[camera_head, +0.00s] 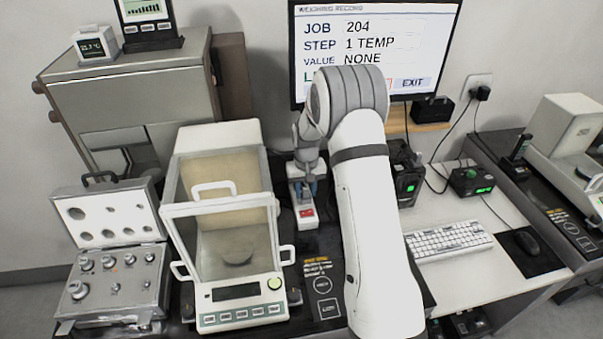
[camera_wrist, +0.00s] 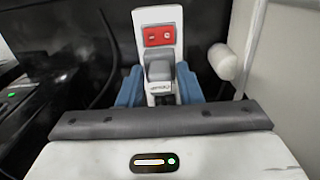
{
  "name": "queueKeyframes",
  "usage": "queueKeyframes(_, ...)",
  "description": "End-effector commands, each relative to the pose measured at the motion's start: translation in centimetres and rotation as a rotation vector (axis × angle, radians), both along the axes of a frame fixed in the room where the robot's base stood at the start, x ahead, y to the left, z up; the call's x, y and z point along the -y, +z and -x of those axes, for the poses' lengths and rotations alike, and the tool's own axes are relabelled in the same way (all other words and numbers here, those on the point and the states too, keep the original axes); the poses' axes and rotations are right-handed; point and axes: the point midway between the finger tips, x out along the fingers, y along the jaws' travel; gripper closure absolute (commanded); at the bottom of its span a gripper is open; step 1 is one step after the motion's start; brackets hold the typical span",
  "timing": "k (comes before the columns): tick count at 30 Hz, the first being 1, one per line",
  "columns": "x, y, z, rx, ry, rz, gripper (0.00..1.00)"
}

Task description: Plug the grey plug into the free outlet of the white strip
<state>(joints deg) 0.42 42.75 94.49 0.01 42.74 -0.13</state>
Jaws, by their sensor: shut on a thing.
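The white strip (camera_wrist: 141,22) lies beyond my gripper in the wrist view, with a lit red switch (camera_wrist: 163,35) at its far end. In the head view the strip (camera_head: 294,196) is on the dark table mat, right of the balance. My gripper (camera_wrist: 160,84) has blue fingers shut on the grey plug (camera_wrist: 160,69). The plug is over the strip, in line with it. I cannot tell whether it touches the strip or sits in an outlet. The outlets are hidden under the plug and gripper. In the head view my gripper (camera_head: 307,188) is over the strip.
The glass-doored balance (camera_head: 240,291) stands close to the left of the strip. An open weight case (camera_head: 112,270) is further left. A monitor (camera_head: 375,20) stands behind. A black device with a green display (camera_head: 408,185), a keyboard (camera_head: 448,240) and a mouse (camera_head: 527,243) are right of my arm.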

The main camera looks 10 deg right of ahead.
Motion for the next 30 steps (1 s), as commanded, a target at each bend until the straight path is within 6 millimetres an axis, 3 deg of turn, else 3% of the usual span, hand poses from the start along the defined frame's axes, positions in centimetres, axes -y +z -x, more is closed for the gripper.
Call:
queueKeyframes(3,0.0,1.2,-2.8,0.002,0.001,0.000,0.91)
queueKeyframes(7,-0.1,1.8,-4.3,0.001,0.001,0.000,0.91)
queueKeyframes(14,-0.1,1.3,-4.6,-0.001,0.002,0.000,0.91)
queueKeyframes(30,-0.2,-3.1,-4.5,-0.001,0.003,0.000,0.91)
